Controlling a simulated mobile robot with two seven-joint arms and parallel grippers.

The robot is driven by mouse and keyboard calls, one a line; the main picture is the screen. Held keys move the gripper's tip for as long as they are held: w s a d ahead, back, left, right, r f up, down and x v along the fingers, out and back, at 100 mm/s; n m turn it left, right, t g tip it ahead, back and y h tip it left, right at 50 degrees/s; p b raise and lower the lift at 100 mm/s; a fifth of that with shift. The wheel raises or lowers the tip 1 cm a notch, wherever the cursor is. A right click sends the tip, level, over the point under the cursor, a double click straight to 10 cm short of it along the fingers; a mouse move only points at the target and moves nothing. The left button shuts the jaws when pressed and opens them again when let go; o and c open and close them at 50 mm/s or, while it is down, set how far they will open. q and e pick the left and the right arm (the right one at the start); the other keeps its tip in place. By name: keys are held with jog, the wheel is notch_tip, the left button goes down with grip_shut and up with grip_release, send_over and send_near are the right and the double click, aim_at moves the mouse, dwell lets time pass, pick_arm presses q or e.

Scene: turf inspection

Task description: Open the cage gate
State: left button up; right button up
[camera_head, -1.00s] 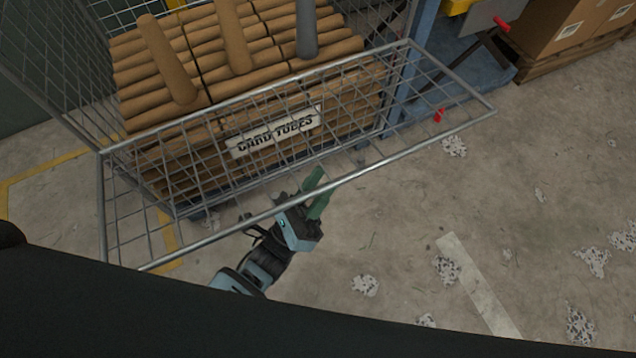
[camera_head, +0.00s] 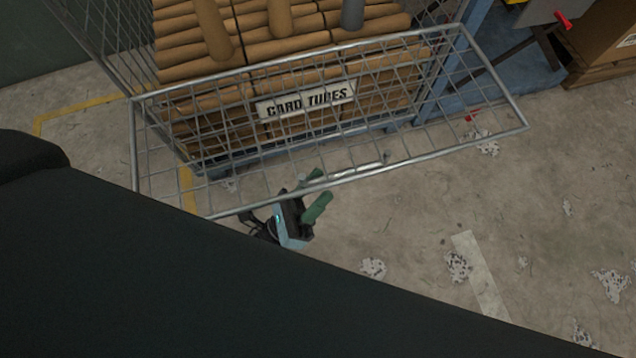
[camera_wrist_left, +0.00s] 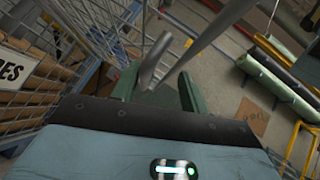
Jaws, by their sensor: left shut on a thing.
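The cage gate (camera_head: 430,155) is a grey wire-mesh panel with a tubular frame at the front of a mesh cage. It looks tilted out at the front, with its near bar over open floor. My left gripper (camera_head: 318,190) has green fingers and is at this near bar, one finger on each side of it. In the left wrist view, a grey metal part of the gate (camera_wrist_left: 155,60) lies between the fingers, joined to a long bar. The gripper is shut on it. My right gripper is not in view.
Card tubes (camera_head: 290,48) fill the cage behind a "CARD TUBES" sign (camera_head: 305,100). A blue frame and a pallet with boxes (camera_head: 605,50) stand to the right.

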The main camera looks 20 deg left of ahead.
pick_arm(q)
jog(key=shift+s+d+f, duration=0.1)
jog(key=shift+s, duration=0.1)
jog(key=w+a+b+v, duration=0.1)
jog(key=b+v, duration=0.3)
jog(key=v, duration=0.4)
jog(key=shift+s+a+f, duration=0.15)
jog(key=shift+f, duration=0.25)
dwell(0.4)
jog(key=shift+b, duration=0.3)
dwell(0.3)
